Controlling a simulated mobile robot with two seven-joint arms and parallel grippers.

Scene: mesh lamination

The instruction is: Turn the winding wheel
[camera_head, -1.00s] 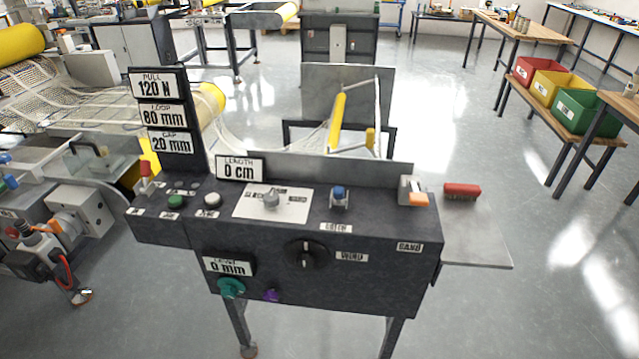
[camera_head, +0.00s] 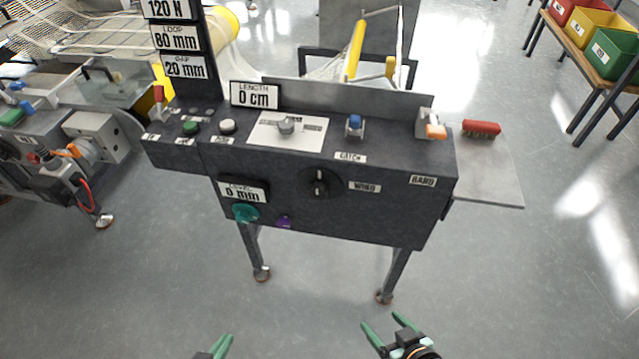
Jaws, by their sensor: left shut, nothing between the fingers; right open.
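The winding wheel (camera_head: 320,184) is a round black knob with a light mark, set on the front face of the dark control console (camera_head: 290,215). A small label (camera_head: 365,187) that seems to read WIND is just right of it. My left gripper (camera_head: 222,345) shows only its green fingertips at the bottom edge; it is shut and empty, well below the console. My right gripper (camera_head: 385,325) is at the bottom, right of centre, with its green fingers apart and nothing between them. Neither gripper touches the console.
The console top carries a grey knob (camera_head: 287,125), a blue-capped latch (camera_head: 355,125) and an orange-tipped lever (camera_head: 434,130). Floor in front is clear.

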